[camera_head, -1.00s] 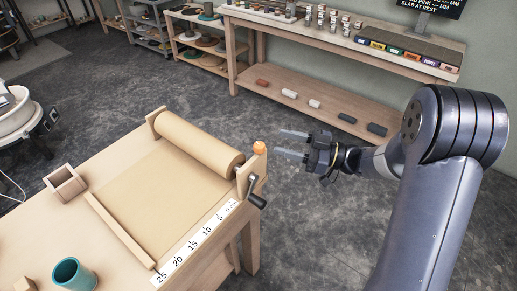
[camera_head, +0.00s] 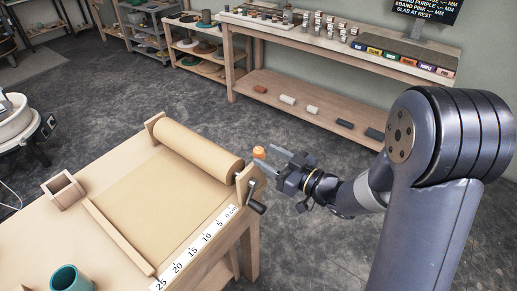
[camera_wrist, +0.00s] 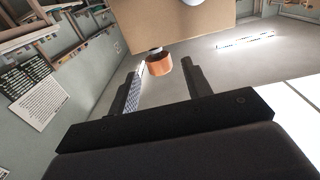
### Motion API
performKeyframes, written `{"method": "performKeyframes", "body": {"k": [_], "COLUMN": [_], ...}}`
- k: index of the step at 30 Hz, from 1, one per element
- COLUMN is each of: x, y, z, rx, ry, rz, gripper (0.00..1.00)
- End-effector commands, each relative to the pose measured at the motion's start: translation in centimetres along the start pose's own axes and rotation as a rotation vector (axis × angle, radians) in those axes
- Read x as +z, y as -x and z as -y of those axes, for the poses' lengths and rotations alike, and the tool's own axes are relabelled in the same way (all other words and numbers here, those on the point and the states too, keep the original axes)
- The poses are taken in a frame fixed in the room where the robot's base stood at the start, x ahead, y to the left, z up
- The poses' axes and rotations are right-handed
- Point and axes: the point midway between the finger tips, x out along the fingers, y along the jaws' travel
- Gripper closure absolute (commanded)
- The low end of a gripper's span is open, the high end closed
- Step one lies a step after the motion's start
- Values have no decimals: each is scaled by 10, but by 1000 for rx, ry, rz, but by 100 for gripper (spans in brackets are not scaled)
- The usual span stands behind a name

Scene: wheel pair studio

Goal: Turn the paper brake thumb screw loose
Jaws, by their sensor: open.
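The orange thumb screw (camera_head: 259,152) sits at the top of the wooden end bracket (camera_head: 243,181) of the paper roll holder, at the table's right end. My gripper (camera_head: 262,160) is at the screw, its two fingers open and pointing left toward it. In the wrist view the screw (camera_wrist: 159,64) shows between and just beyond the fingertips of my gripper (camera_wrist: 162,75), with space on both sides. The brown paper roll (camera_head: 197,150) lies behind the bracket. Whether a finger touches the screw cannot be told.
A black crank handle (camera_head: 256,207) hangs on the bracket just below the gripper. A wooden box (camera_head: 64,191), a wooden bar (camera_head: 118,237) and a teal cup (camera_head: 70,279) are on the table. A long shelf (camera_head: 300,107) stands behind.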

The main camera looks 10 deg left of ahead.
Motion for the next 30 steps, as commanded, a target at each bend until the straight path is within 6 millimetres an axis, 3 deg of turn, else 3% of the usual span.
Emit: {"method": "performKeyframes", "body": {"k": [3,9,19,30], "x": [-1,0,0,0], "y": [-20,-37,-40,-40], "z": [1,0,0,0], "rx": [-4,-1,0,0], "ry": [-1,-1,0,0], "rz": [0,-1,-1,-1], "gripper": [53,53,54,84]}}
